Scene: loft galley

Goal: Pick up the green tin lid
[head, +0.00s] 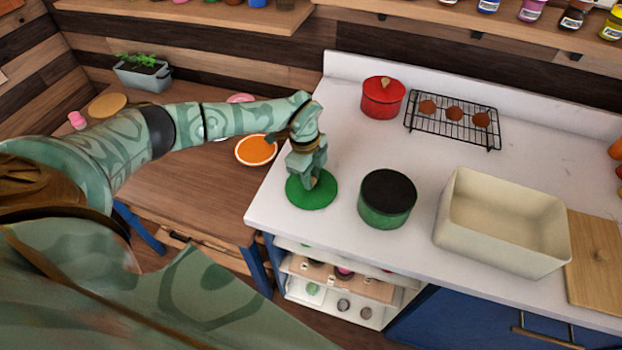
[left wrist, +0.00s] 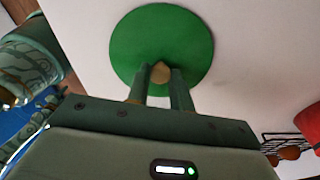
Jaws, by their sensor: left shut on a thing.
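The green tin lid (head: 322,197) is a flat round disc at the left end of the white counter. In the left wrist view the lid (left wrist: 160,35) shows a small tan knob (left wrist: 160,72) at its middle. My left gripper (head: 312,183) points down over the lid and is shut on its knob, with a finger on each side in the left wrist view (left wrist: 158,80). I cannot tell whether the lid touches the counter. The green tin (head: 385,204) stands just right of the lid, open, with a dark inside. My right gripper is not in view.
A red pot (head: 382,98) and a wire rack (head: 425,131) with brown items stand at the back. The counter between lid and red pot is clear.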

